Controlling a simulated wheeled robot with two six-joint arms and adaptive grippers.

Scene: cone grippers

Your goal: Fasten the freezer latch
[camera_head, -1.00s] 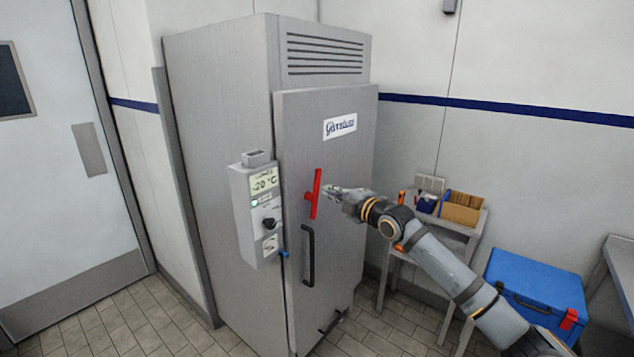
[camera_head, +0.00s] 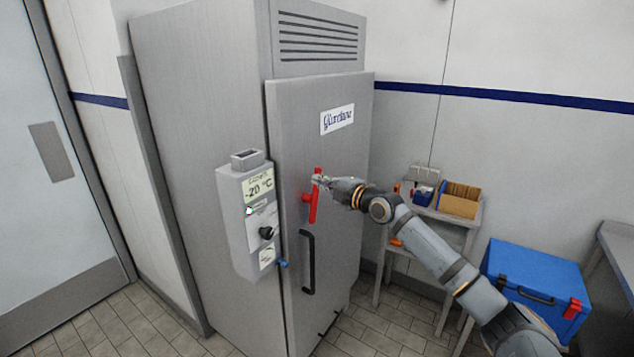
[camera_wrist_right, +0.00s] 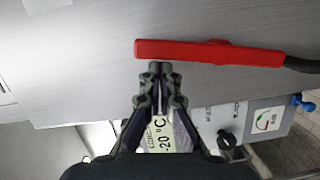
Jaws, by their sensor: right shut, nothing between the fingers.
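The freezer (camera_head: 320,150) is a tall grey cabinet, and its door looks closed in the head view. The red latch lever (camera_head: 315,203) stands nearly upright on the door, above the black door handle (camera_head: 308,262). My right gripper (camera_head: 318,180) is shut and empty at the lever's upper end. In the right wrist view the red lever (camera_wrist_right: 208,51) lies across the picture, just beyond the tips of my right gripper (camera_wrist_right: 160,68). I cannot tell whether the tips touch it. My left gripper is not in view.
A grey control box (camera_head: 247,215) showing -20 °C juts from the freezer left of the door edge. At the right stand a small table (camera_head: 450,218) with a cardboard box (camera_head: 459,200) and a blue cooler (camera_head: 535,285). Tiled floor is free at the front left.

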